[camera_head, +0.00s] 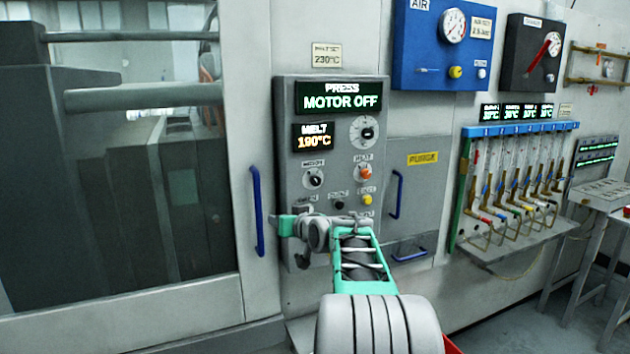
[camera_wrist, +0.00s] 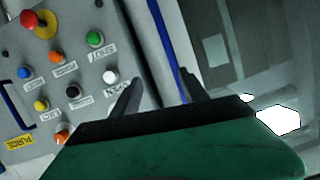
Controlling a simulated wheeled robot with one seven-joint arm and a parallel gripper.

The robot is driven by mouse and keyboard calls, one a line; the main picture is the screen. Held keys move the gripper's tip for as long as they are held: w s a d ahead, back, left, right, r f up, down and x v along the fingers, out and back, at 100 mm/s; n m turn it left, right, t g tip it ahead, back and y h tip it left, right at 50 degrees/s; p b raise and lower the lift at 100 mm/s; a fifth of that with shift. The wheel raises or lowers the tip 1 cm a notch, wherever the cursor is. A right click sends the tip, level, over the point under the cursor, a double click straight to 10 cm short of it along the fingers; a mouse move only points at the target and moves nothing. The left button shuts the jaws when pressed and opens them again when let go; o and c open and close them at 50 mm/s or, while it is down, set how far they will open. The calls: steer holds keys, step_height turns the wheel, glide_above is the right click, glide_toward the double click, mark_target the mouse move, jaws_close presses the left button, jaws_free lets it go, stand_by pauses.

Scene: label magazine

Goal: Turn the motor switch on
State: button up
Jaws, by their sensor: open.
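The press control panel (camera_head: 283,130) stands in the middle of the head view. Its display (camera_head: 338,98) reads "PRESS MOTOR OFF". The motor switch (camera_head: 313,180) appears to be the black rotary knob with a small label above it, on the panel's left side; the label is hard to read. My gripper (camera_wrist: 160,76) is open and empty in the wrist view, its two dark fingers apart beside the panel's edge. In the head view my gripper's end is low in front of the panel, below the motor switch and apart from it. I cannot identify the motor switch in the wrist view.
A heat knob (camera_head: 364,173) and a round dial (camera_head: 364,132) sit right of the motor switch. Blue handles flank the panel, one on the left door (camera_head: 257,212). The wrist view shows a red mushroom button (camera_wrist: 40,22), a green button (camera_wrist: 95,38) and a white button (camera_wrist: 111,76).

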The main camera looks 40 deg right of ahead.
mark_target(317, 182)
steer(key=s+d+r+m+t+h, duration=0.1)
steer(key=d+r, duration=0.2)
steer(key=d, duration=0.4)
steer(key=s+d+r+t+h, duration=0.1)
steer(key=d+r+t+h, duration=0.15)
steer(key=d, duration=0.35)
steer(key=shift+g+y, duration=0.35)
steer(key=shift+y, duration=0.1)
steer(key=p+x, duration=0.3)
steer(key=x, duration=0.4)
steer(key=shift+w+d, duration=0.15)
steer(key=shift+w, duration=0.05)
jaws_close()
